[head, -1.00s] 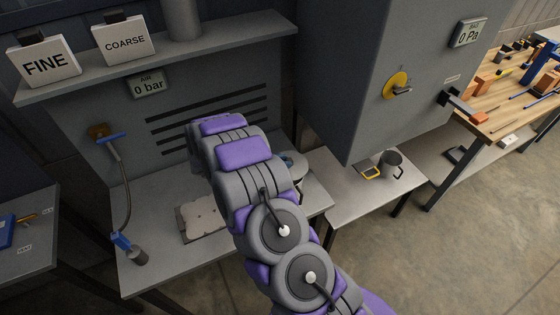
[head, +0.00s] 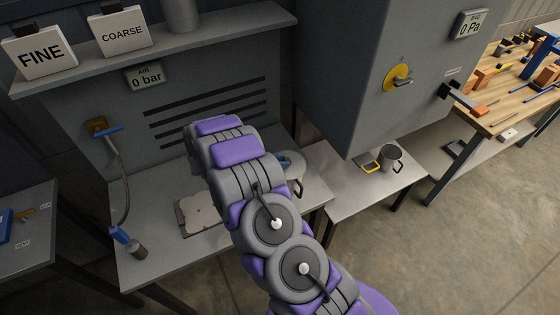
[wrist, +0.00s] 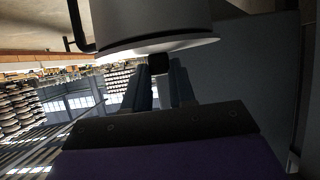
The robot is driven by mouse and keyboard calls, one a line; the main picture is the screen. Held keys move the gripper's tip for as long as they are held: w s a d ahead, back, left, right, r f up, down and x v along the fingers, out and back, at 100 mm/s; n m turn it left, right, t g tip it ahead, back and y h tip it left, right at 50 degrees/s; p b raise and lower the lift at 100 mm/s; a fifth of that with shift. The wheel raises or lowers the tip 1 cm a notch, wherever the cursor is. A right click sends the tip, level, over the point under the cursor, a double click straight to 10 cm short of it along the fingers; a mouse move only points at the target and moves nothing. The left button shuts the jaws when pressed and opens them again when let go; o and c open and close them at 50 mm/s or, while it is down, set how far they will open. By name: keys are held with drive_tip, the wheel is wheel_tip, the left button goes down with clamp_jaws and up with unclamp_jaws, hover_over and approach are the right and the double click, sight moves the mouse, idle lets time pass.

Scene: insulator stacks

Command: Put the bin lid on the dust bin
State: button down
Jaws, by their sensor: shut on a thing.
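In the wrist view, my gripper (wrist: 162,85) has its two dark fingers closed around a small black knob (wrist: 158,63). The knob stands on the pale underside-facing rim of what looks like the bin lid (wrist: 195,46). A grey cylinder with a black side handle (wrist: 150,16) is right beyond it; I cannot tell whether lid and cylinder touch. In the head view, my arm hides the gripper. A pale round thing with a dark handle (head: 296,168) shows partly behind the arm. A grey open bin with black handles (head: 391,159) stands on the low right table.
A yellow-handled thing (head: 369,162) lies beside the grey bin. A large grey cabinet (head: 340,80) overhangs that table. A plate with a pale piece (head: 199,214) lies on the left bench (head: 160,262), near a hose nozzle (head: 130,245). A shelf holds the FINE and COARSE signs.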

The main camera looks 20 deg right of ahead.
drive_tip(key=c, duration=1)
unclamp_jaws()
drive_tip(key=shift+a, duration=0.35)
drive_tip(key=shift+c, duration=0.2)
drive_tip(key=shift+o, duration=1.4)
drive_tip(key=shift+d, duration=0.25)
drive_tip(key=o, duration=0.4)
drive_tip(key=shift+a, duration=0.15)
drive_tip(key=shift+r, duration=0.2)
wheel_tip(320, 180, up, 7)
drive_tip(key=p, duration=0.4)
drive_tip(key=shift+f+p, duration=0.2)
drive_tip(key=shift+p, duration=0.15)
